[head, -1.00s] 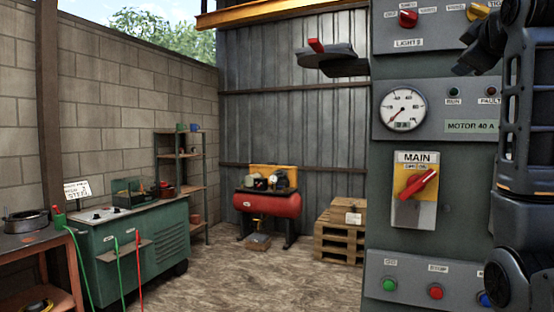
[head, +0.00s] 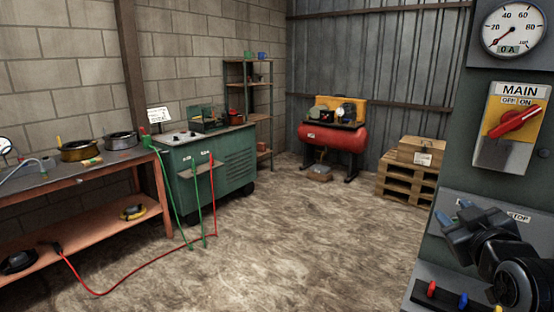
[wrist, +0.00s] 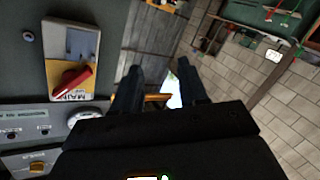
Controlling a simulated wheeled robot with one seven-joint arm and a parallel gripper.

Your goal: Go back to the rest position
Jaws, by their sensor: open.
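My gripper (head: 456,213) is at the lower right of the head view, in front of the grey control panel (head: 452,145) and below the main switch. Its fingers are apart and empty. In the wrist view my gripper (wrist: 160,88) also shows two spread fingers with nothing between them. The red handle of the main switch (head: 515,121) slants up to the right, toward the ON label. The switch plate (wrist: 72,52) shows at the left of the wrist view, apart from the fingers. The gripper hides part of the panel's lower button row.
The dial (head: 514,28) reads 0 A. Red, blue and yellow levers (head: 462,301) stick up at the panel's bottom. A workbench (head: 75,180), green welder (head: 215,170), shelf (head: 262,105), red compressor (head: 333,137) and pallets (head: 404,182) stand beyond. The middle floor is clear.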

